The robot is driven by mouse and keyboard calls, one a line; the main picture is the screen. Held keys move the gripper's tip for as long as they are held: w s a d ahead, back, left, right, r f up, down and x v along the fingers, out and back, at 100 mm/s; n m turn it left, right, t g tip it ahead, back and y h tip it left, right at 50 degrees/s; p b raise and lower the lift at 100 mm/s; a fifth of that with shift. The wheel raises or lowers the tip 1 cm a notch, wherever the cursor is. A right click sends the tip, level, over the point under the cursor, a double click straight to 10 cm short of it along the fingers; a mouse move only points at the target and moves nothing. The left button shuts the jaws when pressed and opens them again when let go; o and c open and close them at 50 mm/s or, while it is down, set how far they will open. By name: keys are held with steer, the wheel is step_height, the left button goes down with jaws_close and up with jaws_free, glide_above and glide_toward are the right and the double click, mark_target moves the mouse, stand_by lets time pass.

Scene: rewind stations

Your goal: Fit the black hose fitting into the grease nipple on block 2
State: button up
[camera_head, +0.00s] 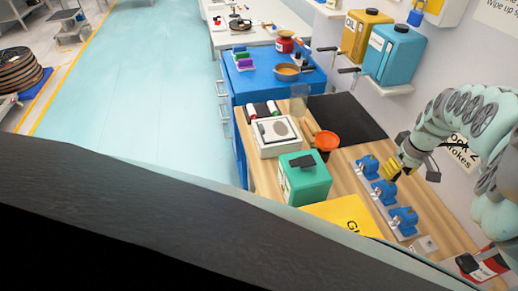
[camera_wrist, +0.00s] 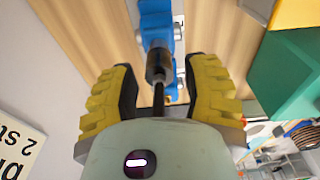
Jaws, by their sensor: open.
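Several blue blocks stand in a slanting row on the wooden bench in the head view. The middle blue block (camera_head: 384,191) is just below my gripper (camera_head: 391,173), which has yellow fingers. In the wrist view my gripper (camera_wrist: 160,75) is open, with one finger on each side of a black hose fitting (camera_wrist: 158,66) and its thin dark stem. The fitting lines up with a blue block (camera_wrist: 155,22) and seems to meet its front. Whether it is seated on a nipple, or touches either finger, I cannot tell. The nipple itself is hidden.
A green canister (camera_head: 305,182), a yellow sheet (camera_head: 345,213), an orange funnel (camera_head: 327,140) and a white device (camera_head: 270,149) share the bench. A black mat (camera_head: 345,114) lies behind. A wall sign (camera_head: 460,150) stands close to my arm.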

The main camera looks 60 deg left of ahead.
mark_target(399, 174)
steer(key=shift+w+r+b, duration=0.1)
steer(key=shift+r+b, duration=0.25)
steer(key=shift+r, duration=0.45)
steer(key=shift+d+r, duration=0.3)
steer(key=shift+r, duration=0.65)
steer(key=shift+s+d+r, duration=0.1)
steer(key=shift+r, duration=1.3)
steer(key=shift+s+d+r, duration=0.1)
steer(key=shift+r, duration=1.3)
steer(key=shift+s, duration=0.1)
